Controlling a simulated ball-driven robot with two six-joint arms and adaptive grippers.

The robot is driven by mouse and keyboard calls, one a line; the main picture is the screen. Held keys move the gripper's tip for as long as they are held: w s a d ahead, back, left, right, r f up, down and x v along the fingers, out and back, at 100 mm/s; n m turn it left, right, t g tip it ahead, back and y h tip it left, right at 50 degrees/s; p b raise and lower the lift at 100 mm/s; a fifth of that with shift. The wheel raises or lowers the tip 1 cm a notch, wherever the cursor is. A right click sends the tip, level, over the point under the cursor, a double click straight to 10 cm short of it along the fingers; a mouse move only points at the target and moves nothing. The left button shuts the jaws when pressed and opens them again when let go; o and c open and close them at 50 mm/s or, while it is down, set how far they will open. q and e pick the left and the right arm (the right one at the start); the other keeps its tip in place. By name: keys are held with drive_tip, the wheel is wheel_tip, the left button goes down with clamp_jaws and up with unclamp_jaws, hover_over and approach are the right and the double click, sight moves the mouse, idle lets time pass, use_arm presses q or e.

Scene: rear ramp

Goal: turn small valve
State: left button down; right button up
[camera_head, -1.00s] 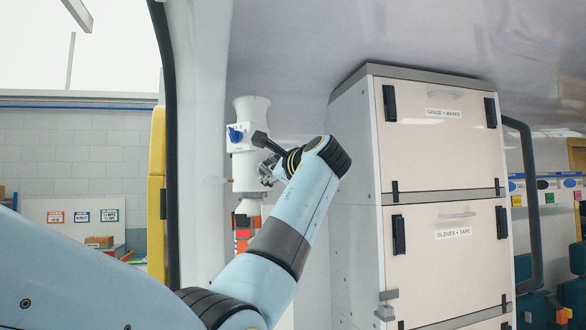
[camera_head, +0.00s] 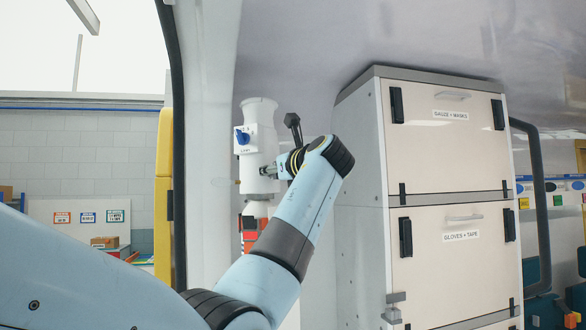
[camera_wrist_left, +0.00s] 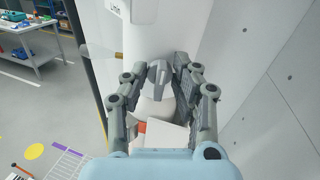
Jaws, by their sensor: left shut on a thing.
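A white upright cylinder unit (camera_head: 260,112) stands against the pale wall in the head view. In the left wrist view a small grey valve handle (camera_wrist_left: 159,78) sits on the white cylinder (camera_wrist_left: 150,40). My left gripper (camera_wrist_left: 160,88) has one finger on each side of this handle and is shut on it. In the head view my left gripper (camera_head: 268,172) is at the cylinder's right side, below the blue knob, and the handle is hidden there. My right gripper is not in view.
A tall cabinet (camera_head: 440,160) with labelled drawers stands close on the right of my arm. A yellow post (camera_head: 164,190) and dark door edge stand left. In the wrist view a grey paddle on a brass stem (camera_wrist_left: 100,52) sticks out left of the cylinder.

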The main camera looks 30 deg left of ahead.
use_arm(q)
drive_tip(key=shift+w+d+r+m, duration=0.1)
drive_tip(key=shift+m, duration=0.5)
drive_tip(key=c, duration=1.5)
unclamp_jaws()
drive_tip(key=shift+o, duration=0.4)
drive_tip(key=shift+w+d+f, duration=0.15)
drive_tip(key=shift+d+f, duration=0.05)
drive_tip(key=shift+d, duration=0.05)
